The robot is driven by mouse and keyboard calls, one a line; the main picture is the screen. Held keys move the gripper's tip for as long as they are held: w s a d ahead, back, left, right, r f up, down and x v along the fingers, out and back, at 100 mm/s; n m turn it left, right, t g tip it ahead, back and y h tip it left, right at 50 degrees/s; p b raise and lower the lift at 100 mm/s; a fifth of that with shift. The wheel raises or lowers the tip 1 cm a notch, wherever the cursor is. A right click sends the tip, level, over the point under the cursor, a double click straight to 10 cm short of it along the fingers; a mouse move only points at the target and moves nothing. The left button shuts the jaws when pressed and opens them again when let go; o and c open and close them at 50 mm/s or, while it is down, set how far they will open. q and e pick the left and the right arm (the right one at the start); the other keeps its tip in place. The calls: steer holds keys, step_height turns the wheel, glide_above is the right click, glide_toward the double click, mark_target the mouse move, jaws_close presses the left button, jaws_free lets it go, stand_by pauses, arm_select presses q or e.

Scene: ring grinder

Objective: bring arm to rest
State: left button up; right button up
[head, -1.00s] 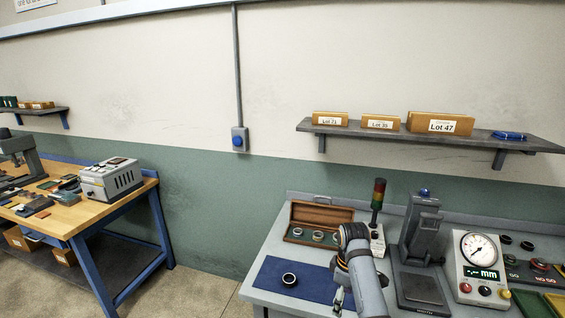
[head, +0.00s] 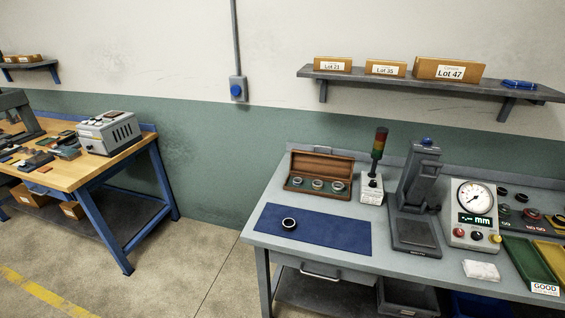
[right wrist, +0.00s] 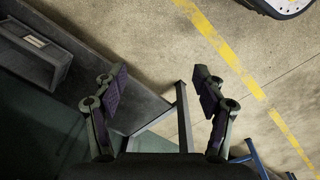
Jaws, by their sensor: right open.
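My right gripper (right wrist: 158,88) shows in the right wrist view. Its two fingers stand wide apart with nothing between them, over the floor and a grey table leg. Neither gripper shows in the head view now. A dark ring (head: 289,224) lies on the blue mat (head: 340,232) on the grey bench. Several rings sit in the open wooden case (head: 322,168) behind the mat.
The grey bench carries a signal tower (head: 376,160), a grey gauge stand (head: 417,200), a dial readout box (head: 473,212), a white cloth (head: 481,270) and a green tray (head: 528,262). A wooden workbench (head: 90,168) stands left. Open floor (head: 190,265) lies between the benches.

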steer(key=s+d+f+m, duration=0.1)
steer(key=s+f, duration=0.3)
steer(key=s, duration=0.5)
steer(key=s+d+f+m+b, duration=0.1)
steer(key=s+f, duration=0.4)
steer(key=s, duration=0.5)
steer(key=s+d+f+m, duration=0.2)
steer(key=s+d+f, duration=0.1)
steer(key=s, duration=0.7)
steer(key=shift+d+f+m+t+b, duration=0.3)
steer(key=shift+f+t+b, duration=0.1)
steer(key=shift+f, duration=0.4)
